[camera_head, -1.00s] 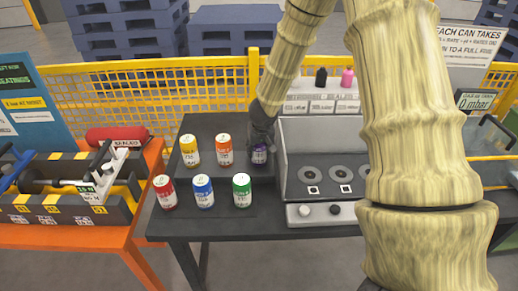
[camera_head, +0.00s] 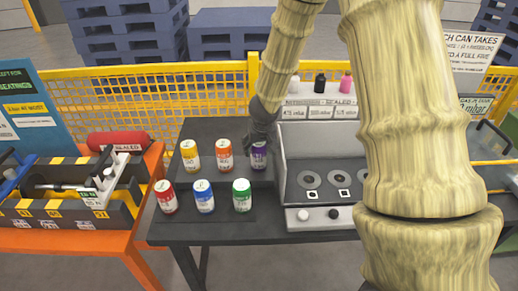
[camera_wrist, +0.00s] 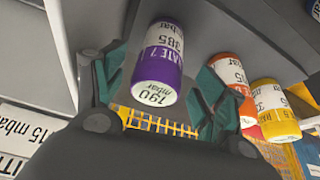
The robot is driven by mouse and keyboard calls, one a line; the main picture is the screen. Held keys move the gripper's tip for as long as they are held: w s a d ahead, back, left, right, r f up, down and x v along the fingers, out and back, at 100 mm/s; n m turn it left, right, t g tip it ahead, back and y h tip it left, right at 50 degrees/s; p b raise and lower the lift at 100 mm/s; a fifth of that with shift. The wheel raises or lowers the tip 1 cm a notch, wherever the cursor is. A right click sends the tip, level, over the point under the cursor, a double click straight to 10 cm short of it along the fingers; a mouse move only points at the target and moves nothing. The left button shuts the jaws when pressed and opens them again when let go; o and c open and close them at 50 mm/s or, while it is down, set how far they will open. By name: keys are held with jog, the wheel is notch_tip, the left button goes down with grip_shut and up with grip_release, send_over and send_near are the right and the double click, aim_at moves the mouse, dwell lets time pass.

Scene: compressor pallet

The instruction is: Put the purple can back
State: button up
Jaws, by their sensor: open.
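The purple can (camera_head: 259,156) stands upright at the right end of the back row on the dark table, beside the orange can (camera_head: 224,155). My gripper (camera_head: 261,138) is right above and behind it, partly covering its top. Whether either pad touches the can is hard to tell.
The yellow can (camera_head: 190,155) stands left of the orange one. Red (camera_head: 166,196), blue (camera_head: 203,196) and green (camera_head: 242,195) cans form the front row. A grey-walled station with round recesses (camera_head: 309,179) stands close on the right. Black and pink bottles stand on a shelf behind.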

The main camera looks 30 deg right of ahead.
jog(key=p+v, duration=0.3)
jog(key=v, duration=0.4)
